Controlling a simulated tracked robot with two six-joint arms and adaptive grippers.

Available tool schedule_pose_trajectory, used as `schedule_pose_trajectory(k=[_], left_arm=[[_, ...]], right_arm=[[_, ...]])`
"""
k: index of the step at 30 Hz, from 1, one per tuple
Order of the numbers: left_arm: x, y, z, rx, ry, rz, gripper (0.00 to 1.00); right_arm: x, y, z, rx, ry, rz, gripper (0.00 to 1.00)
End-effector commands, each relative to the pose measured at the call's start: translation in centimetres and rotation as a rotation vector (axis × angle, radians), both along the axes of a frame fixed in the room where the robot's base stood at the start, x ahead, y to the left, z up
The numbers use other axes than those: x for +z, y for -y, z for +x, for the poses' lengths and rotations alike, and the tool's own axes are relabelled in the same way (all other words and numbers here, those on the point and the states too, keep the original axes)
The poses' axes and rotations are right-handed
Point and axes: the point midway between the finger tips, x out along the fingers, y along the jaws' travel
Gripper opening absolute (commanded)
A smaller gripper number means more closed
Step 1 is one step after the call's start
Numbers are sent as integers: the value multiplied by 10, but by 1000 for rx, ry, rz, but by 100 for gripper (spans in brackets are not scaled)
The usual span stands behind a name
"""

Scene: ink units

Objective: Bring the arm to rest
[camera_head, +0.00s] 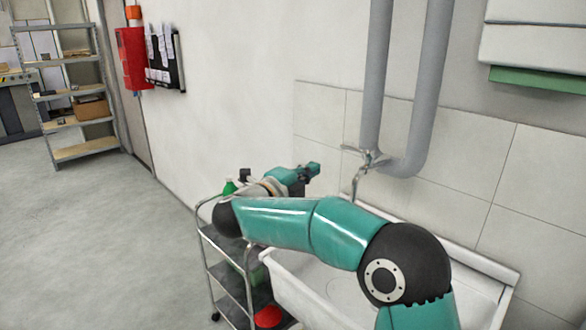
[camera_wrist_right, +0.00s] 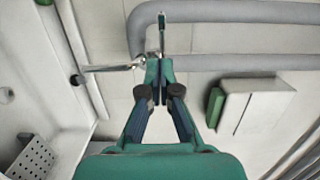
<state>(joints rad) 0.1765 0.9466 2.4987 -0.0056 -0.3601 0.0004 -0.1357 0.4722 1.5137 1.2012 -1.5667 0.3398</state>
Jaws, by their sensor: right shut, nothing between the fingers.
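My right arm (camera_head: 285,224) is teal with black joints and reaches out over the sink, bent at its elbow. My right gripper (camera_head: 312,169) is at its far end, in front of the tiled wall and left of the tap. In the right wrist view the gripper (camera_wrist_right: 160,66) has its fingers together, with nothing between them. The tap (camera_head: 358,182) is apart from the gripper in the head view; it also shows in the wrist view (camera_wrist_right: 112,68) behind the fingertips. My left gripper is in neither view.
A white sink (camera_head: 300,296) lies under the arm. A grey trolley (camera_head: 228,278) with a red item (camera_head: 268,316) stands left of it. Grey pipes (camera_head: 428,90) run down the wall. A white dispenser (camera_head: 535,45) hangs at upper right. The floor at left is clear.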

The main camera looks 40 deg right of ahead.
Motion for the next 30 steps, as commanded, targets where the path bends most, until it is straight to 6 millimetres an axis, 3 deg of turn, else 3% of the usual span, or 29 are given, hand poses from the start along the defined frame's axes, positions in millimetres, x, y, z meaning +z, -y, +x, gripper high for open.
schedule_pose_trajectory(k=[8,11,16,20,25,30], left_arm=[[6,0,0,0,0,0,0],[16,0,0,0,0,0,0],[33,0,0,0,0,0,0],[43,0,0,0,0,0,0],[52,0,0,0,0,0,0],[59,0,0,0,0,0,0]], right_arm=[[0,8,-1,-15,-11,-1,0],[-17,17,4,-32,-68,-5,0],[-85,18,17,33,-286,-72,0],[-151,2,33,214,-486,-127,0],[-236,-33,39,487,-729,-156,0],[-315,-78,21,768,-945,-149,0]])
